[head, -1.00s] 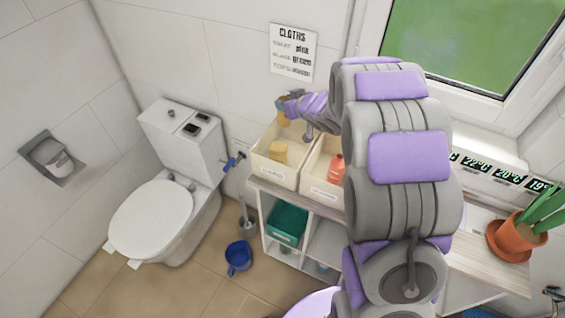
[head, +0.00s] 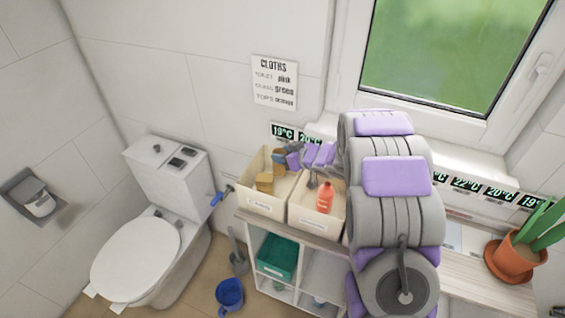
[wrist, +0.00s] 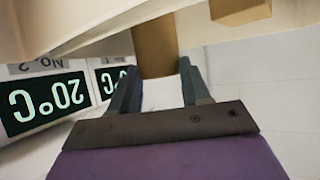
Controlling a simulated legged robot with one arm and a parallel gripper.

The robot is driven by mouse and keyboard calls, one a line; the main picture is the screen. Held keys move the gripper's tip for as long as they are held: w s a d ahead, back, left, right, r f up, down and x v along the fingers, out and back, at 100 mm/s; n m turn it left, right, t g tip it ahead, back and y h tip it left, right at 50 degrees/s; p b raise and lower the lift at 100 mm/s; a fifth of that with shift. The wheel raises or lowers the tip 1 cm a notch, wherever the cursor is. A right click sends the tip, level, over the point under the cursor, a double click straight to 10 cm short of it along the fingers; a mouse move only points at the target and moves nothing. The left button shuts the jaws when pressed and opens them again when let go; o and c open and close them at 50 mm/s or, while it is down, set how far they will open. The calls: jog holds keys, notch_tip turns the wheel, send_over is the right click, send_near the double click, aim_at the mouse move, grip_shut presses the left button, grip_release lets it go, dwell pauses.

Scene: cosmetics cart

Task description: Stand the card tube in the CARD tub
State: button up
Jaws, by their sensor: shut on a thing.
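The brown card tube (head: 279,161) is upright at the back of the left cream tub (head: 258,204). My gripper (head: 287,160) is shut on it, reaching in from the right. In the wrist view the tube (wrist: 155,48) sits between the two fingers of my gripper (wrist: 158,75), with part of it hidden by the cream tub wall (wrist: 75,25). The left tub also holds a tan block (head: 265,182). Its front label is too small to read. I cannot tell whether the tube touches the tub floor.
A second cream tub (head: 305,218) with a red bottle (head: 325,197) stands just right, under my arm. Both are on a white shelf unit (head: 250,243) with a green bin (head: 278,256) below. A toilet (head: 140,255) stands left; a potted plant (head: 512,255) is far right.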

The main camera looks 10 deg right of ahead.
aim_at(279, 170)
jog(key=shift+f, duration=1.75)
jog(key=o, duration=0.9)
jog(key=shift+d, duration=0.1)
jog(key=o, duration=0.4)
jog(key=shift+a, duration=0.35)
jog(key=shift+r, duration=0.15)
